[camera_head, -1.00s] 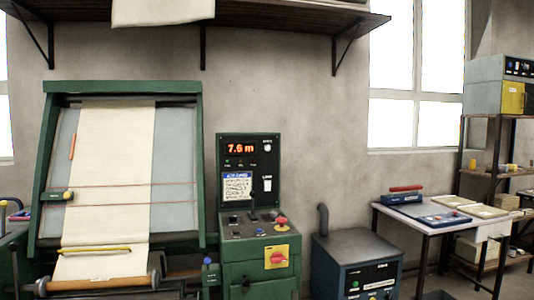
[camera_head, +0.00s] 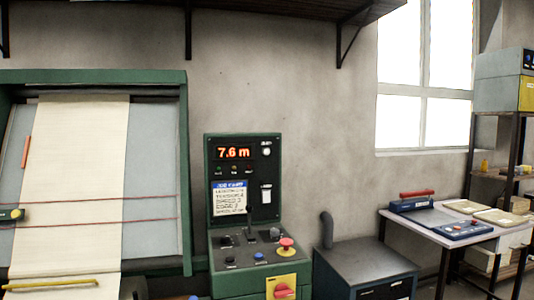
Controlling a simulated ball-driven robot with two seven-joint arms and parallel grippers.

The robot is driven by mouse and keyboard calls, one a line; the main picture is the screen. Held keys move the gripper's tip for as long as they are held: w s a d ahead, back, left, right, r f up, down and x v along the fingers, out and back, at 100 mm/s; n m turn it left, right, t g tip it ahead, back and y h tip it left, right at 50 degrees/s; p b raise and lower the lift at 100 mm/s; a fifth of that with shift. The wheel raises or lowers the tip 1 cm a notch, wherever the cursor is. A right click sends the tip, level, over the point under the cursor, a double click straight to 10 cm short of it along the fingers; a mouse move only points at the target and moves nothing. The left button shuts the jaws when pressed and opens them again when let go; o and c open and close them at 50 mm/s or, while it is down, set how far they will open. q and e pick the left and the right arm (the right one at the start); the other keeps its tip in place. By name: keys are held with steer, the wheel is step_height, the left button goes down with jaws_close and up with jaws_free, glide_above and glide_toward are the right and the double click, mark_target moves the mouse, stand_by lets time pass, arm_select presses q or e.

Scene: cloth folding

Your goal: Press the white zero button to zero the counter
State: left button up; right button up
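The counter (camera_head: 234,153) shows "7.6 m" in red digits on the black upright panel of the green control cabinet. A small round white button (camera_head: 266,151) sits to the right of the digits, with a tiny label above it that I cannot read clearly. A white rocker-like switch (camera_head: 266,195) is lower on the same panel, beside a job card (camera_head: 229,198). Neither of my grippers shows in the head view, and nothing covers the panel face except a black lever in front of its lower part.
The green cloth frame (camera_head: 187,150) stands left. A dark cabinet (camera_head: 365,262) with a pipe and a table (camera_head: 400,215) stand right.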

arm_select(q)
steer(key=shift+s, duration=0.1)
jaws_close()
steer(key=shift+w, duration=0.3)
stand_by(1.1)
